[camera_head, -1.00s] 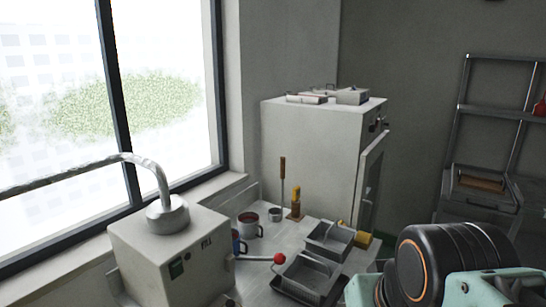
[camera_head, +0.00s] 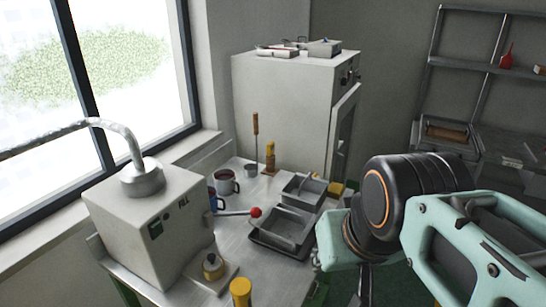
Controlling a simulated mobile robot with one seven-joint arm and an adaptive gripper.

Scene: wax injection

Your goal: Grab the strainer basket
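Two grey rectangular open containers sit on the bench at the centre. The nearer container (camera_head: 284,229) stands in a dark shallow tray (camera_head: 262,246). The farther container (camera_head: 303,190) is just behind it and slightly right. Either may be the strainer basket; the mesh is too small to tell. My arm (camera_head: 415,215), teal with a black joint, fills the lower right, to the right of the containers.
A box-shaped wax machine (camera_head: 150,225) with a red-knobbed lever (camera_head: 256,212) stands left of the containers. Mugs (camera_head: 228,182), upright tools (camera_head: 270,158) and a yellow-topped item (camera_head: 240,290) crowd the bench. A large cabinet (camera_head: 285,105) stands behind; shelves (camera_head: 440,100) are at right.

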